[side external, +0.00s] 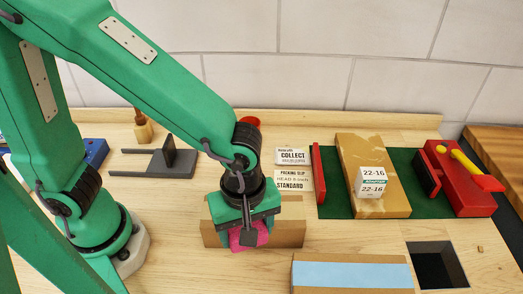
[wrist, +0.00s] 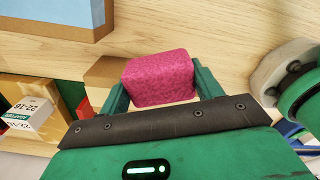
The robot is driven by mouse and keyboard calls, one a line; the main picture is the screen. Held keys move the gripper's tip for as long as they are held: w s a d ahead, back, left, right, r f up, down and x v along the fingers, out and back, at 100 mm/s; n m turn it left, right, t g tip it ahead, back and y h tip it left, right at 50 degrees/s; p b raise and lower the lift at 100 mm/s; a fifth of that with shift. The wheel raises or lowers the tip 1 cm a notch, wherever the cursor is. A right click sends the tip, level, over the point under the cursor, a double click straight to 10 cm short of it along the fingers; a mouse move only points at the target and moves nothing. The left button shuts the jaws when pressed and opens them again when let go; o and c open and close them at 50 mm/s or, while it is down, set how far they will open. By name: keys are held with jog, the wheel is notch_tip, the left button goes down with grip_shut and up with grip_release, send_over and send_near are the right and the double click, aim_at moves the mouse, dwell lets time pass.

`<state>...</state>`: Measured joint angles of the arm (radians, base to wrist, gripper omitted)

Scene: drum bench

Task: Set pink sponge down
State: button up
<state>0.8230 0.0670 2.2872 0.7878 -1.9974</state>
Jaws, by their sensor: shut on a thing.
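The pink sponge (wrist: 158,78) is clamped between both green fingers of my gripper (wrist: 160,92) in the wrist view. In the side view my gripper (side external: 248,230) points down, and the sponge (side external: 237,240) shows in pink patches around the dark finger. My gripper and the sponge are in front of, or over, a low brown cardboard box (side external: 288,232); the arm hides part of the box. I cannot tell whether the sponge touches the box or the bench.
A blue-topped cardboard box (side external: 352,274) stands at the front, left of a square dark opening (side external: 436,266) in the bench. A grey fixture (side external: 168,160) lies at the back left.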

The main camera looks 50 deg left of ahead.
jog(key=w+a+n, duration=0.4)
jog(key=a, duration=0.3)
jog(key=w+a+r+n, duration=0.1)
jog(key=w+a+n, duration=0.2)
jog(key=a+n, duration=0.2)
jog(key=shift+w+a, duration=0.4)
jog(key=shift+a, duration=0.95)
jog(key=w+a+f, duration=0.1)
jog(key=a+f, duration=0.1)
jog(key=a, duration=0.1)
jog(key=w+a+f, duration=0.2)
jog(key=a, duration=0.2)
jog(key=w+a+f, duration=0.2)
jog(key=a+f, duration=0.1)
jog(key=shift+w+a, duration=0.15)
jog(key=shift+w, duration=0.05)
jog(key=shift+f, duration=0.15)
jog(key=shift+f, duration=1.85)
jog(key=shift+f, duration=0.2)
